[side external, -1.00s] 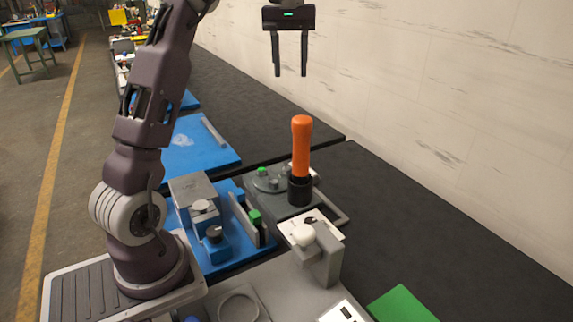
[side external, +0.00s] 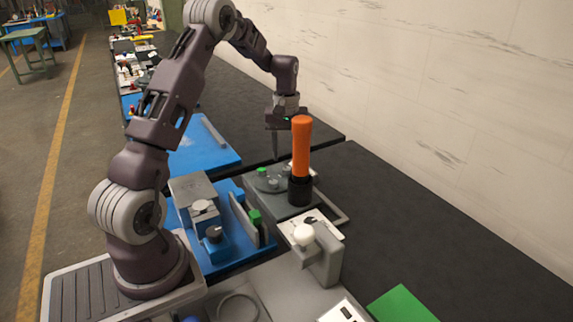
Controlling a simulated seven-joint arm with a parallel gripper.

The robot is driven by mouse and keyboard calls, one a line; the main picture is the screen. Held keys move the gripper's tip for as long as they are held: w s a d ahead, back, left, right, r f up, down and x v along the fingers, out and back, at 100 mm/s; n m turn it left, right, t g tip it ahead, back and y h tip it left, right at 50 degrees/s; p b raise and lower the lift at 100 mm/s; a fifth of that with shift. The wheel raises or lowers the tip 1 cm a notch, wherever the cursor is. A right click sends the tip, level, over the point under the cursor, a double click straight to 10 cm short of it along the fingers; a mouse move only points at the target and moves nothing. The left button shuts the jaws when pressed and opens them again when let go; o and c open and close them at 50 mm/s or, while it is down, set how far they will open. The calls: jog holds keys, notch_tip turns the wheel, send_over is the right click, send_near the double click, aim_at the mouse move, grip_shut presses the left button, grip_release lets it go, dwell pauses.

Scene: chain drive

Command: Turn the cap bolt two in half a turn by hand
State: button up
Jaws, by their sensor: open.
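My gripper (side external: 277,158) points down above the far side of the grey fixture plate (side external: 290,207), behind the orange-handled tool. Its jaws are open, with one finger clear and the other partly hidden by the orange handle. A dark round cover (side external: 270,181) with small green-topped bolts lies on the plate; one green bolt (side external: 263,171) shows just below and left of the fingertips. I cannot tell which bolt is cap bolt two. The fingertips look apart from the bolts.
The orange handle (side external: 301,145) stands upright in a black socket (side external: 300,191), close to my gripper. A blue fixture (side external: 215,255) with grey blocks is to the left. A white knob (side external: 303,234) on a grey bracket stands in front.

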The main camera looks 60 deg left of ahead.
aim_at(286, 169)
notch_tip(286, 169, down, 4)
jog(key=shift+f, duration=0.15)
grip_shut()
